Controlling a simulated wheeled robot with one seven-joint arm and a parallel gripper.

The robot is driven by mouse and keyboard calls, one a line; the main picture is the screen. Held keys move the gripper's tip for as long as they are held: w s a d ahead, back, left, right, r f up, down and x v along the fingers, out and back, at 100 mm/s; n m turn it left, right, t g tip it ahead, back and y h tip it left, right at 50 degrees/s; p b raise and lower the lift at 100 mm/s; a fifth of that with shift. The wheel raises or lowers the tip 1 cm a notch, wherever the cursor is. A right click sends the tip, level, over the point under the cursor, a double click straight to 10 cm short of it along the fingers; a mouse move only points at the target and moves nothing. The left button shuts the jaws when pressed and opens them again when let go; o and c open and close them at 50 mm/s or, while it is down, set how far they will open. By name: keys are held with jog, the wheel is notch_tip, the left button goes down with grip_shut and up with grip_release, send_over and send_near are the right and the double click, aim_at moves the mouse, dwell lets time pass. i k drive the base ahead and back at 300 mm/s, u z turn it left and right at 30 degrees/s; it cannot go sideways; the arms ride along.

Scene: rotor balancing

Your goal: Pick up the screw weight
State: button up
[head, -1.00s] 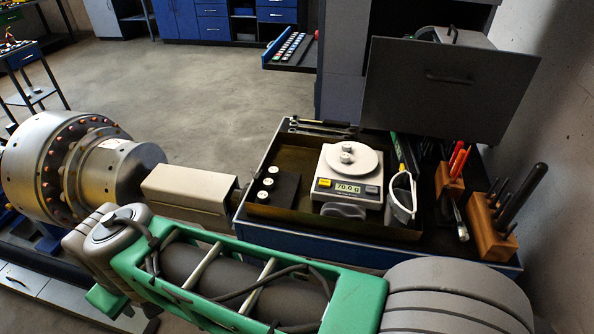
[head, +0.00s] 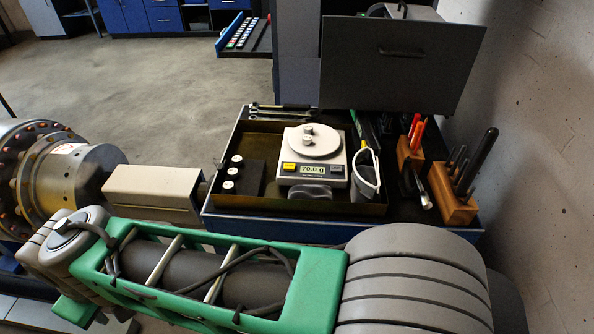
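Small silvery weights stand in the shallow tray (head: 290,205). Three of them, one nearest the back (head: 237,159), one in the middle (head: 232,171) and one in front (head: 228,184), are in a row on a dark block (head: 250,178). A small silvery weight (head: 307,139), seemingly of two pieces, rests on the round pan of the white scale (head: 297,173), whose display reads 70.0 g. Which one is the screw weight I cannot tell. My green and grey arm crosses the foreground. I cannot make out my gripper.
A grey flanged rotor (head: 75,175) and a beige housing (head: 150,188) lie left of the tray. Wooden blocks holding orange-handled tools (head: 411,158) and dark tools (head: 455,205) stand at right. A grey panel (head: 400,65) rises behind. A white-rimmed holder (head: 366,175) is beside the scale.

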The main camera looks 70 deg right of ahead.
aim_at(228, 187)
jog(key=u, duration=0.75)
jog(key=i, duration=0.65)
jog(key=z, duration=1.25)
